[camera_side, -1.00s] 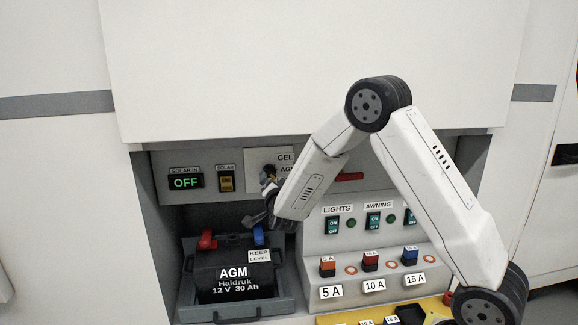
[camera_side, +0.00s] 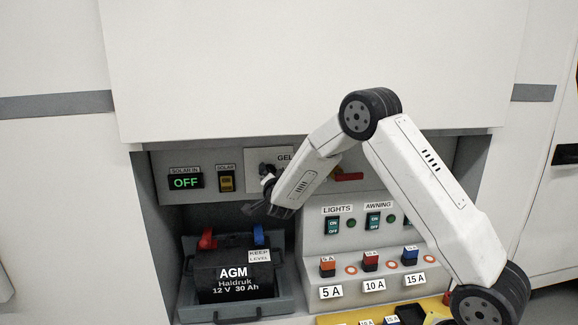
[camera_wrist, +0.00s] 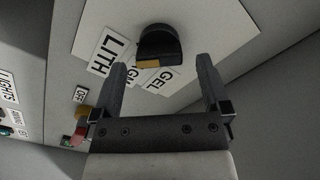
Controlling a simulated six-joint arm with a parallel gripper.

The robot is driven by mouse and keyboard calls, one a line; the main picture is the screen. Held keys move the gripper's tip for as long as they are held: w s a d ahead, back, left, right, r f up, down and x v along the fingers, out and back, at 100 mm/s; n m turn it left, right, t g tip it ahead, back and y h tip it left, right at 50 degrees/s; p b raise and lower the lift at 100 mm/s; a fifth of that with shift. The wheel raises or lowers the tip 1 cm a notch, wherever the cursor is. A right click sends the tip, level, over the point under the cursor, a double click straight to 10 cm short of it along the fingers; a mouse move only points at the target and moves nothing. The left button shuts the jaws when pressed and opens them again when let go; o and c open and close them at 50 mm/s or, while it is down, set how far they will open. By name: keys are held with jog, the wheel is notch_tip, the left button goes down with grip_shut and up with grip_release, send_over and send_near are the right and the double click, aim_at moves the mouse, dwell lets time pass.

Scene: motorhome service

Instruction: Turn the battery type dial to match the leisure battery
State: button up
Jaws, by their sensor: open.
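The battery type dial (camera_wrist: 160,43) is a black round knob with a yellow mark on its lower edge in the wrist view. A LITH label (camera_wrist: 111,53) and a GEL label (camera_wrist: 160,82) flank a middle label that is partly hidden. The yellow mark's exact setting is hard to tell. My gripper (camera_wrist: 162,67) is open and empty, its fingertips just short of the dial and on either side of it. In the side view my gripper (camera_side: 268,190) hides much of the dial's plate (camera_side: 257,157). The leisure battery (camera_side: 233,275) is black and labelled AGM, Haldruk, 12 V 30 Ah.
The solar display (camera_side: 186,181) reads OFF, beside a yellow solar switch (camera_side: 226,182). A red handle (camera_side: 348,177) lies right of the dial. The battery, with red and blue terminal caps, stands below my gripper. The switch and fuse panel (camera_side: 318,252) is to the right.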

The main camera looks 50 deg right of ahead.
jog(key=shift+x, duration=1)
jog(key=c, duration=1.3)
